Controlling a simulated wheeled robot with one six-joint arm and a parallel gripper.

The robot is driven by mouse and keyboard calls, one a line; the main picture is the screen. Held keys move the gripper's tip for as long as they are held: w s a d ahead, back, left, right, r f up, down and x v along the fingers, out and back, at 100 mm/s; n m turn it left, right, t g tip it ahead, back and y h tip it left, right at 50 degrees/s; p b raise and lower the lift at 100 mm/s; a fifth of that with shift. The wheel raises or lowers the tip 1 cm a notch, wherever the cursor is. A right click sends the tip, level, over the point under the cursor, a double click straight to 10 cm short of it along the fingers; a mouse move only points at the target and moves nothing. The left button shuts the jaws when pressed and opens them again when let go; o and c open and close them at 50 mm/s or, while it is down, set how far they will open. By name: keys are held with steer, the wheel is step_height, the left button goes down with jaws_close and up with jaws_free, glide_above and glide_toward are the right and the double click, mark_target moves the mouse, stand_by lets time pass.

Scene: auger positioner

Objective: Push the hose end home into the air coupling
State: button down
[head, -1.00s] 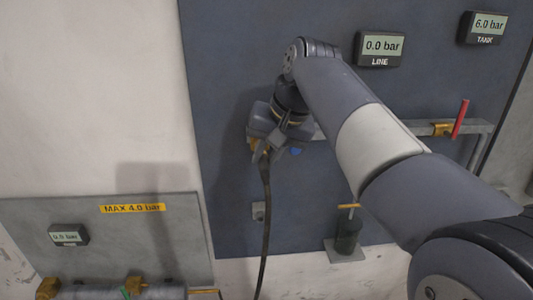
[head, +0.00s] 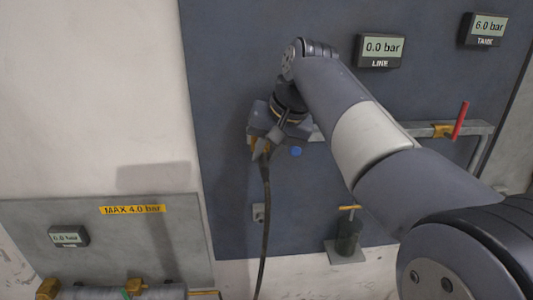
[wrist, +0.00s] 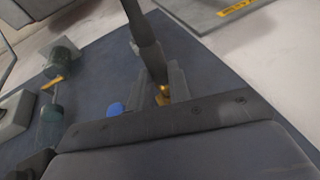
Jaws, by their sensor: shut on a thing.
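My gripper (head: 262,147) is shut on the hose end (wrist: 163,95), in front of the dark blue panel. Brass shows between the two fingers in the wrist view. The black hose (head: 265,210) hangs down from the gripper in the head view and also shows in the wrist view (wrist: 142,30). The air coupling cannot be made out apart from the gripper and the brass there, so I cannot tell how far the hose end sits in it.
A blue button (head: 296,151) is just right of the gripper. A grey pipe with a red-handled valve (head: 460,119) runs to the right. The line gauge (head: 381,48) reads 0.0 bar and the tank gauge (head: 484,28) 6.0 bar. A small cylinder (head: 348,235) stands below.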

steer(key=shift+w, duration=0.95)
steer(key=c, duration=1.2)
jaws_free()
steer(key=shift+c, duration=0.2)
steer(key=v, duration=1)
steer(key=shift+d+r, duration=0.15)
steer(key=shift+r, duration=0.15)
steer(key=shift+s+f, duration=0.1)
steer(key=x, duration=1)
steer(key=shift+a+f, duration=0.2)
steer(key=shift+f, duration=0.1)
steer(key=shift+s+r, duration=0.1)
steer(key=shift+s, duration=0.2)
